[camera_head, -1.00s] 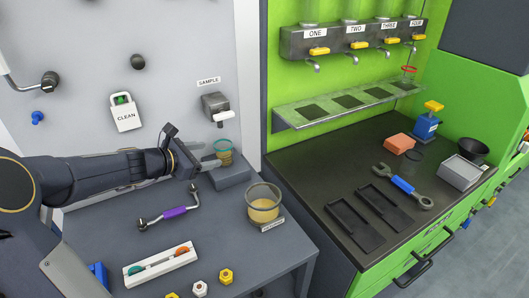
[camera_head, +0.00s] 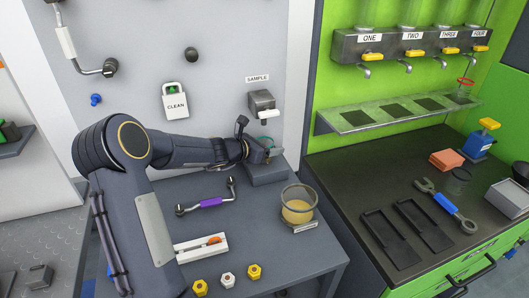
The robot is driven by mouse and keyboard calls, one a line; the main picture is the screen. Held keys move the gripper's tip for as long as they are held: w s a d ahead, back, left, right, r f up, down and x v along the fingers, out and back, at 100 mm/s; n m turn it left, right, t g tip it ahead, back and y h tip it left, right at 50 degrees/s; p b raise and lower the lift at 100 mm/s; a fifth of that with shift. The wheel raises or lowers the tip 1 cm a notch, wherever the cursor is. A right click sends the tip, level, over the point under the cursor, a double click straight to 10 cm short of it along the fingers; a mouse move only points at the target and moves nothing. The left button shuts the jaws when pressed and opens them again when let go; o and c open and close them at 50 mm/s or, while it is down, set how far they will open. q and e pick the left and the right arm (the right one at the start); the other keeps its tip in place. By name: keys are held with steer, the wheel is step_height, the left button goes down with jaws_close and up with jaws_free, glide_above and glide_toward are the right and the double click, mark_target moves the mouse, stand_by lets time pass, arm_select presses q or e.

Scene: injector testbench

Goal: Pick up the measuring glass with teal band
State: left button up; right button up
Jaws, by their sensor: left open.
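The measuring glass with the teal band (camera_head: 269,143) stands by the sample tap, on or just behind the grey block (camera_head: 268,174). Only a small greenish part of it shows past my gripper and wrist, so its contents and lower part are hidden. My left gripper (camera_head: 264,154) is at the glass, coming in from the left above the block. It is open, but its fingertips are small and partly hidden. I cannot tell whether the fingers are around the glass or touching it. My right gripper is not in view.
The sample tap (camera_head: 263,103) is on the wall just above. A larger beaker (camera_head: 298,206) with yellowish liquid stands right of the block. A red-banded glass (camera_head: 464,91) is on the green station's shelf.

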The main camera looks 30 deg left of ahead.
arm_select(q)
steer(key=shift+c, duration=0.3)
steer(key=c, duration=0.7)
steer(key=shift+r, duration=0.1)
